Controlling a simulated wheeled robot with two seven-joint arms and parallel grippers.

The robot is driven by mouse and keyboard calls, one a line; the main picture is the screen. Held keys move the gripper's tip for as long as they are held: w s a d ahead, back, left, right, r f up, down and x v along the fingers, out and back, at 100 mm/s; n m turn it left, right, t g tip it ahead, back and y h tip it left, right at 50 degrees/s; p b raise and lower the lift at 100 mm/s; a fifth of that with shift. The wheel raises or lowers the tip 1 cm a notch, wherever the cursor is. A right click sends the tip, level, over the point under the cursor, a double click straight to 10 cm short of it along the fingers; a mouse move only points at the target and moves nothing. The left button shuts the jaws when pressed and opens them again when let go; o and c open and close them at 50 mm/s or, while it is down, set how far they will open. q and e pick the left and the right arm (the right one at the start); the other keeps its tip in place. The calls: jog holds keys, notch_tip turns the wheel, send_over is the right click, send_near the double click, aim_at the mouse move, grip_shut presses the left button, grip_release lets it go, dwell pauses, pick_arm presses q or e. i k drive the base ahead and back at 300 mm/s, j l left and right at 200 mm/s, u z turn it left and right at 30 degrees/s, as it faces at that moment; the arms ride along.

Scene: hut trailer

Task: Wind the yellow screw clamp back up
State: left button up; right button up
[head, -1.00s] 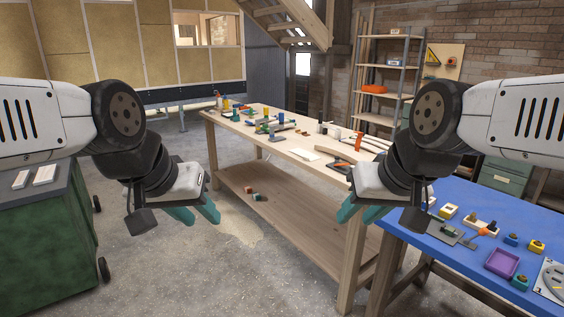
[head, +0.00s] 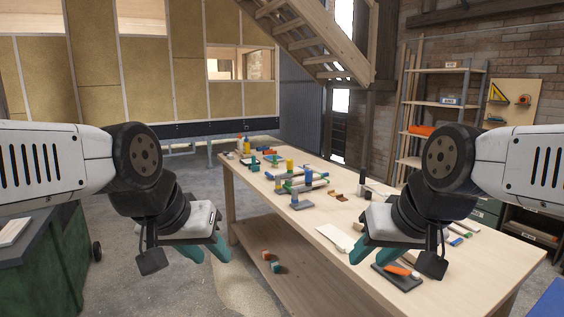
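Small yellow upright pieces stand on the long wooden workbench (head: 318,212), one near the middle (head: 290,166) and one further back (head: 247,146). They are too small to tell whether either is the yellow screw clamp. My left gripper (head: 210,256) hangs in front of the bench's left side, with its teal fingers apart and nothing between them. My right gripper (head: 368,256) is above the near part of the bench, with its teal fingers apart and no object seen between them. Neither gripper touches the yellow pieces.
Green and blue clamp-like parts (head: 300,185) lie mid-bench. A white piece (head: 334,237) and a dark board with an orange-handled tool (head: 398,274) lie nearer. Small blocks (head: 271,262) rest on the lower shelf. A green cabinet (head: 45,262) stands left; floor between is clear.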

aim_at(289, 161)
jog(key=i+j+u, duration=0.2)
jog(key=i, duration=0.95)
jog(key=i+j+u, duration=0.15)
jog(key=i, duration=1.05)
